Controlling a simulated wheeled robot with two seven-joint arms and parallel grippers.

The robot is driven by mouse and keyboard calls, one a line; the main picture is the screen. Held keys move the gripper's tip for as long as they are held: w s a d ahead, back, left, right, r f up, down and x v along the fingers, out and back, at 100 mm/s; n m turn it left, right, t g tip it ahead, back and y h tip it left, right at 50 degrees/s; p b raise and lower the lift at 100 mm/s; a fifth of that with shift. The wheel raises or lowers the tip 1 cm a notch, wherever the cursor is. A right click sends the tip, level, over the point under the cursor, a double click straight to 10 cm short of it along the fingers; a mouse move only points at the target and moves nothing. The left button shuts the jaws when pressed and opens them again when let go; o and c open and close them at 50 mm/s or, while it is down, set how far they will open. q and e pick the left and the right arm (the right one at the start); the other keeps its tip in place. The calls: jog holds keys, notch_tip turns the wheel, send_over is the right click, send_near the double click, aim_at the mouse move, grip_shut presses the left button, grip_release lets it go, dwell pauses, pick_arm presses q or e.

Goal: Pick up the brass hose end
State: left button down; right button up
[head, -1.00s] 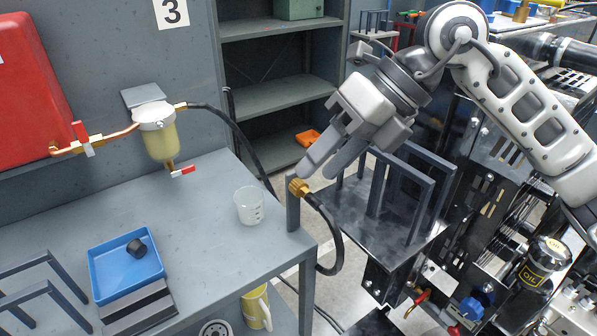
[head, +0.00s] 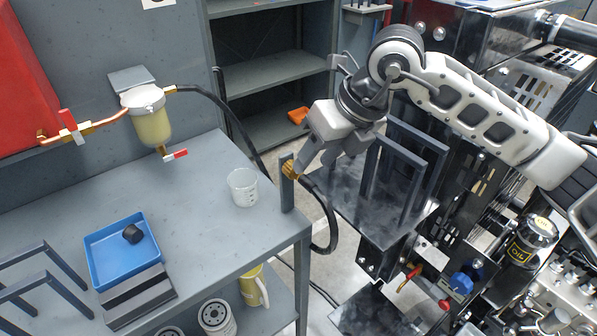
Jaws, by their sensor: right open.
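The brass hose end (head: 290,170) sits at the top of a grey upright post (head: 287,196) at the bench's right corner. A black hose (head: 329,212) hangs from it in a loop. My right gripper (head: 312,168) comes down from the upper right, with its fingers close beside the brass end. It is open, and the brass end is not visibly held. One finger partly overlaps the view near the brass end, so I cannot tell whether they touch. My left gripper is not in view.
A clear beaker (head: 243,188) stands on the bench (head: 190,215) left of the post. A blue tray (head: 101,273) with a black cap lies further left. Dark frame bars (head: 415,185) and the engine stand close to the right of my gripper.

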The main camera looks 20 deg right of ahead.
aim_at(304, 174)
jog(key=p+x, duration=0.1)
jog(key=x, duration=0.2)
jog(key=shift+w+a+f, duration=0.15)
jog(key=shift+w+f, duration=0.05)
jog(key=shift+f, duration=0.1)
jog(key=shift+w+a+f, duration=0.1)
jog(key=shift+w+f, duration=0.05)
jog(key=shift+f, duration=0.25)
grip_shut()
